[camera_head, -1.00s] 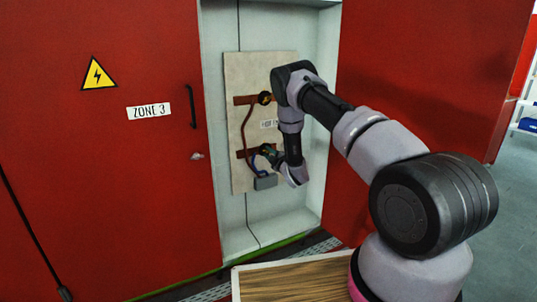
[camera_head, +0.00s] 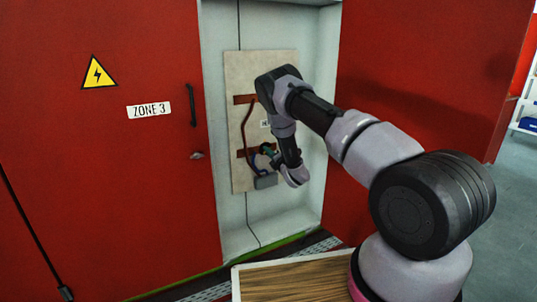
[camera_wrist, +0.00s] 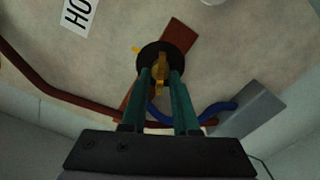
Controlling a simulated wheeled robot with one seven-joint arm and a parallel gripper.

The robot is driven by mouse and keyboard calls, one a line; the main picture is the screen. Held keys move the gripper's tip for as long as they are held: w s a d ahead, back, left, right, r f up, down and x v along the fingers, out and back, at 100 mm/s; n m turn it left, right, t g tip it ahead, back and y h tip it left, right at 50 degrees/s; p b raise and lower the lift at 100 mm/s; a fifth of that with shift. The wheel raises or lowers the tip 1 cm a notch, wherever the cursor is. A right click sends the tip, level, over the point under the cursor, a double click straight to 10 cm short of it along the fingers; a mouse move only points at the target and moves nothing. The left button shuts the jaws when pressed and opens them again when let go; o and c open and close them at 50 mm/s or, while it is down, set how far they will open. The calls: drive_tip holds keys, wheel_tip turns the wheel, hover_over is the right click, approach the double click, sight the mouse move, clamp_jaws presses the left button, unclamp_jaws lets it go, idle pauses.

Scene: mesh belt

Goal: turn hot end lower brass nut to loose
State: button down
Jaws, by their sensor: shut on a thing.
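The hot end lower brass nut (camera_wrist: 159,74) is a yellow winged piece in front of a round black disc (camera_wrist: 176,57) in the wrist view. My gripper (camera_wrist: 160,80) has its two green fingers shut on the nut, one on each side. In the head view my gripper (camera_head: 268,149) is at the lower copper bar (camera_head: 243,153) on the beige panel (camera_head: 234,113), and the nut itself is too small and covered to make out. A copper-brown lead (camera_wrist: 55,93) and a blue lead (camera_wrist: 215,110) run close by the nut.
A grey box (camera_head: 265,181) sits just below my gripper on the panel; it also shows in the wrist view (camera_wrist: 250,110). The upper copper bar (camera_head: 242,99) is partly behind my arm. Red cabinet doors (camera_head: 150,190) flank the open recess.

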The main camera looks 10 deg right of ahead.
drive_tip(key=shift+f+n, duration=0.15)
drive_tip(key=shift+n, duration=0.35)
drive_tip(key=c, duration=1)
unclamp_jaws()
drive_tip(key=shift+o, duration=0.2)
drive_tip(key=v, duration=1.1)
drive_tip(key=shift+w, duration=0.1)
